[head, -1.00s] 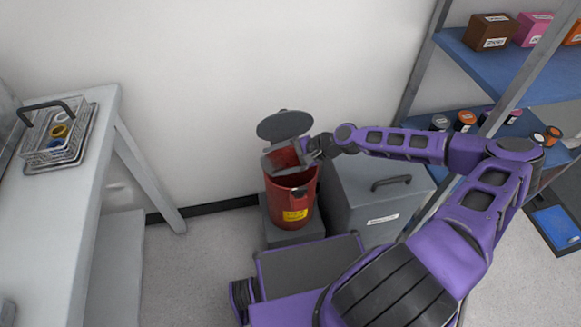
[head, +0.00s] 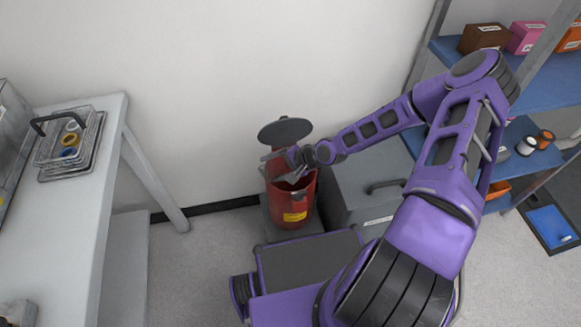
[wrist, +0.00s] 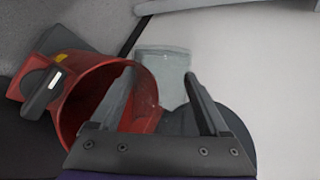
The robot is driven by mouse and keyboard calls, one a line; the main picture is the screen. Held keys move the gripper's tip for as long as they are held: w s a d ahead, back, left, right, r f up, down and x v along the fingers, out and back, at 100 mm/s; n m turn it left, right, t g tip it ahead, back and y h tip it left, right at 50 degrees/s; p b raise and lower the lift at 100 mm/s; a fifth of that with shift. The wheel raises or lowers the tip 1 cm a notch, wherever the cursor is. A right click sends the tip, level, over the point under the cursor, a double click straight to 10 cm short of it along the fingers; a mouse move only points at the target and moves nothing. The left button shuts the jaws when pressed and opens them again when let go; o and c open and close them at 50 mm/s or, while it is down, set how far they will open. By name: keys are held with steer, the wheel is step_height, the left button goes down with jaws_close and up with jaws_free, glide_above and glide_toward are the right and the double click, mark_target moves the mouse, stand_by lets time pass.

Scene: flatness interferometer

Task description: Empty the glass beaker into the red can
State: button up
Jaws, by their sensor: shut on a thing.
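The red can (head: 291,205) stands open on a low grey block, with its round dark lid (head: 285,130) raised at the back. In the wrist view the can (wrist: 66,108) lies to the left, with its open mouth showing. My gripper (head: 288,168) is at the can's mouth. In the wrist view my gripper (wrist: 158,85) is shut on the clear glass beaker (wrist: 165,68), which sits between the fingers and partly overlaps the can's rim in the picture. In the head view the beaker is mostly hidden by the gripper. Its contents and exact tilt cannot be made out.
A grey cabinet (head: 352,178) with a handle stands right of the can. A bench (head: 62,215) with a wire basket (head: 62,150) is at the left. A blue shelf unit (head: 520,92) with boxes and spools is at the right. The wall is close behind the can.

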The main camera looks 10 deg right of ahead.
steer(key=shift+s+a+f+h+b, duration=0.1)
steer(key=shift+a+f+h+b, duration=0.05)
steer(key=shift+f+h+b, duration=0.15)
steer(key=shift+s+a+r+n+t+h+b, duration=0.2)
steer(key=shift+a+n+h+b, duration=0.1)
steer(key=shift+a, duration=0.1)
steer(key=shift+s+a+r+n+t+h+b, duration=0.15)
steer(key=shift+s+a+n+t+h, duration=0.05)
steer(key=shift+a+h, duration=0.15)
steer(key=f+h+b, duration=0.1)
steer(key=b, duration=0.2)
steer(key=shift+a+f+n+t, duration=0.1)
steer(key=shift+a+n+t, duration=0.05)
steer(key=shift+n+t, duration=0.2)
steer(key=shift+r+n+t+h+b, duration=0.25)
steer(key=shift+r+n+h+b, duration=0.15)
steer(key=shift+h, duration=0.35)
steer(key=shift+s+f+n+t+h, duration=0.1)
steer(key=shift+f+n+t+h, duration=0.2)
steer(key=shift+t+h, duration=0.25)
steer(key=shift+a+r+n+t+h, duration=0.15)
steer(key=shift+r+n+t+h, duration=0.15)
steer(key=shift+h, duration=0.35)
steer(key=shift+s+a+f+n+t+h, duration=0.55)
steer(key=shift+a+f+n+t+h, duration=0.25)
steer(key=shift+t+h, duration=0.25)
steer(key=shift+s+a+f+n+t+h, duration=0.5)
steer(key=shift+a+f+n+t+h, duration=0.15)
steer(key=shift+a+f+t+h, duration=0.3)
